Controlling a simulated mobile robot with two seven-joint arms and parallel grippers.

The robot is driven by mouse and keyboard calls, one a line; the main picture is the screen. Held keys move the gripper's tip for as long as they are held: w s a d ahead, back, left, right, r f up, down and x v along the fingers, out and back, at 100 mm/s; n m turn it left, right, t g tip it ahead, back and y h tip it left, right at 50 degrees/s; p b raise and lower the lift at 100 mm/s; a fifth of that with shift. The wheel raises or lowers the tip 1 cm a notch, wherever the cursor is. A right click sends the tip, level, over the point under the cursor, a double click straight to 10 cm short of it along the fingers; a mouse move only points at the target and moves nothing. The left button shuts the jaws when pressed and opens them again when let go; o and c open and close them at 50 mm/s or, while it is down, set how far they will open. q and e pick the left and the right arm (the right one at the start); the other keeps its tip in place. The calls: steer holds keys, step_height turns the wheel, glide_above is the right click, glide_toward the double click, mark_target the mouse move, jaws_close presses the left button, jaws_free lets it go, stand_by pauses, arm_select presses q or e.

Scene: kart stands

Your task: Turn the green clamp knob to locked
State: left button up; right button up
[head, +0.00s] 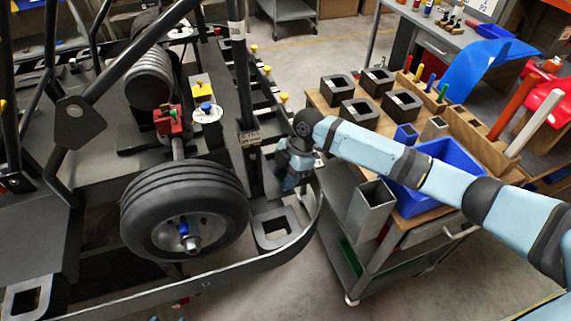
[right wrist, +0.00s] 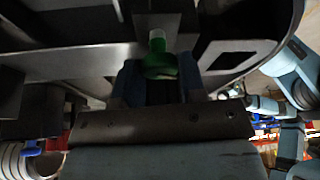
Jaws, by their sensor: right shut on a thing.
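The green clamp knob (right wrist: 160,62) shows in the right wrist view, between the two fingers of my right gripper (right wrist: 160,80). The fingers are closed on it from both sides. Its pale top end sticks up towards the dark frame. In the head view my right gripper (head: 287,176) points down beside the kart's dark post, and the knob there is hidden behind it. I cannot read the knob's turn angle or any lock mark. My left gripper is not in view.
A kart wheel (head: 186,210) stands left of my right gripper. A curved black bumper bar (head: 290,237) runs below it. A wooden-topped cart (head: 325,112) with black blocks and a blue bin (head: 456,180) stands to the right. A red block (head: 168,124) with a green top sits above the wheel.

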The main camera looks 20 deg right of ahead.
steer(key=shift+r+m+p, duration=0.35)
steer(key=shift+m+p, duration=0.15)
steer(key=shift+p, duration=0.05)
steer(key=m+t+p, duration=0.1)
steer(key=m+p, duration=0.2)
steer(key=p, duration=0.1)
steer(key=m+t+p, duration=0.2)
steer(key=m+p, duration=0.2)
steer(key=shift+s+p, duration=0.15)
steer(key=shift+p, duration=0.2)
steer(key=shift+f+m+h+p, duration=0.1)
steer(key=shift+m+h+p, duration=0.3)
steer(key=shift+m+p, duration=0.35)
steer(key=shift+f+m+t+p, duration=0.15)
steer(key=shift+m+t+p, duration=0.35)
steer(key=shift+m+p, duration=0.35)
